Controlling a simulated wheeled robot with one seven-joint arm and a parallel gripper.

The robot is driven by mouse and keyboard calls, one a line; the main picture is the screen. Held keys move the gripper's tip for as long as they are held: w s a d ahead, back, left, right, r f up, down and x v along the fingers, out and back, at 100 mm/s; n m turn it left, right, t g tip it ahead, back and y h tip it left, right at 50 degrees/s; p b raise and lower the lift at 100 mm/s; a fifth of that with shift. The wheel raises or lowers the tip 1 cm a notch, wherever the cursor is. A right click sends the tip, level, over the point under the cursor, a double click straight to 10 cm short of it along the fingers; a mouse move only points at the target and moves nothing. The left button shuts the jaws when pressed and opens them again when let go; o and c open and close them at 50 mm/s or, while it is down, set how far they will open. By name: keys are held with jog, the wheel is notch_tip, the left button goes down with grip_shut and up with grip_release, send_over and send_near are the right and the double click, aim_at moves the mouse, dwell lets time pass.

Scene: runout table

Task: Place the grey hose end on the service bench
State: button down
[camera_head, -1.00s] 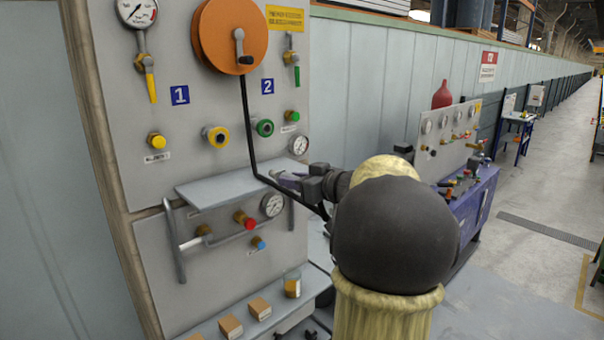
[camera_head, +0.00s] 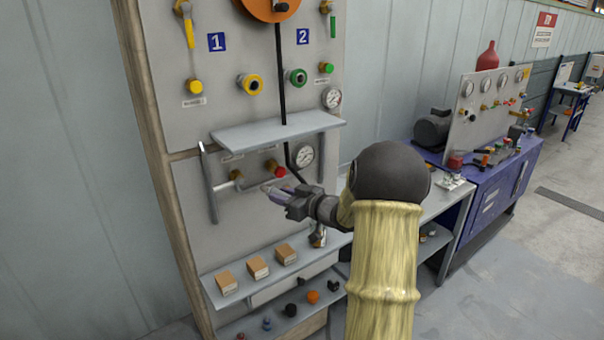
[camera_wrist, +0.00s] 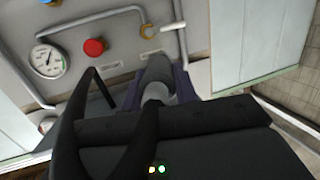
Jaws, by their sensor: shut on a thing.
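My gripper (camera_head: 276,192) is shut on the grey hose end (camera_wrist: 158,78), in front of the lower wall panel and below the grey shelf. In the wrist view the hose end sits between the dark purple-grey jaws, and the black hose (camera_wrist: 68,140) loops at the left. In the head view the black hose (camera_head: 281,85) runs down from the orange reel (camera_head: 268,6), past the shelf and towards my gripper. The grey bench top (camera_head: 450,192) lies right of my gripper, partly behind my arm. I cannot tell for certain whether it is the service bench.
The grey shelf (camera_head: 235,138) juts out above my gripper. A pipe handle (camera_head: 209,185), a red knob (camera_head: 279,172) and a gauge (camera_head: 304,155) are close by. Cardboard boxes (camera_head: 257,267) stand on a lower shelf. A blue cabinet (camera_head: 497,197) carrying equipment stands at the right.

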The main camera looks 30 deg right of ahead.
jog(key=w+a+f+m+h+b, duration=0.1)
jog(key=a+f, duration=0.4)
jog(key=f, duration=0.5)
jog(key=w+a+f, duration=0.1)
jog(key=a+f, duration=0.4)
jog(key=f, duration=0.5)
jog(key=s+a+f+m+h, duration=0.1)
jog(key=s+a+f, duration=0.1)
jog(key=f, duration=0.4)
jog(key=s+a+f+m+h+b, duration=0.1)
jog(key=s+a+f, duration=0.1)
jog(key=a+f, duration=0.2)
jog(key=s+a+f+t+h, duration=0.1)
jog(key=s+a+f+h, duration=0.1)
jog(key=f, duration=0.6)
jog(key=shift+s+a+f+m+b, duration=0.15)
jog(key=shift+s+a+m+b, duration=0.2)
jog(key=shift+a, duration=0.55)
jog(key=shift+s+d, duration=0.1)
